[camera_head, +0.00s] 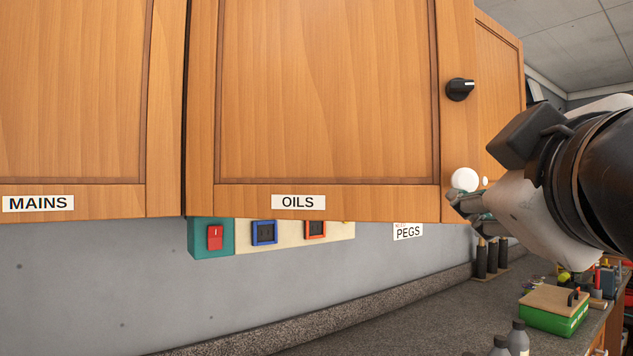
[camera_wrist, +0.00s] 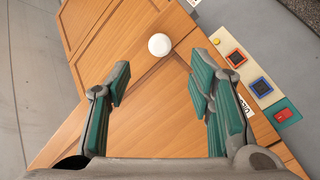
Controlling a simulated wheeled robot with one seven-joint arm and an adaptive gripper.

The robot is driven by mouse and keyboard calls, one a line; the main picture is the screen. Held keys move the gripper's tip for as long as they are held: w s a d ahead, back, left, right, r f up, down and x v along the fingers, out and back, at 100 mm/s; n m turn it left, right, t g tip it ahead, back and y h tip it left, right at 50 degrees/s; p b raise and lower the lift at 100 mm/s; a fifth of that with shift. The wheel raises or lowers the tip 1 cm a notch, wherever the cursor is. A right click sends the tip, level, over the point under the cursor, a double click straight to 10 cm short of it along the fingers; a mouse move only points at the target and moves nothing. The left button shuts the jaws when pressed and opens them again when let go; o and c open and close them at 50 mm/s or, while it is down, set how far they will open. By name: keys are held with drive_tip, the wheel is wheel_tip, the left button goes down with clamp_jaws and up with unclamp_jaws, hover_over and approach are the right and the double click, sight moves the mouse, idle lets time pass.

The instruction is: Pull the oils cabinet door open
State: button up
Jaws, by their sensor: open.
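The oils cabinet door (camera_head: 320,90) is a wooden panel that looks shut, with an OILS label (camera_head: 298,202) on its lower rail. A round white knob (camera_head: 465,179) sits at its lower right corner, and a black turn knob (camera_head: 460,89) is above it. My gripper (camera_head: 464,204) is just below and in front of the white knob, its fingers partly overlapping in this view. In the wrist view my gripper (camera_wrist: 160,82) is open and empty. The white knob (camera_wrist: 159,44) lies beyond the fingertips, roughly centred between them, with no visible contact.
The MAINS cabinet door (camera_head: 75,90) adjoins on the left, and a PEGS label (camera_head: 408,232) shows at the right. A switch panel (camera_head: 275,233) is on the wall below. The counter (camera_head: 400,320) holds bottles (camera_head: 517,338) and a green box (camera_head: 555,311).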

drive_tip(key=shift+s+a, duration=0.15)
drive_tip(key=shift+s, duration=0.5)
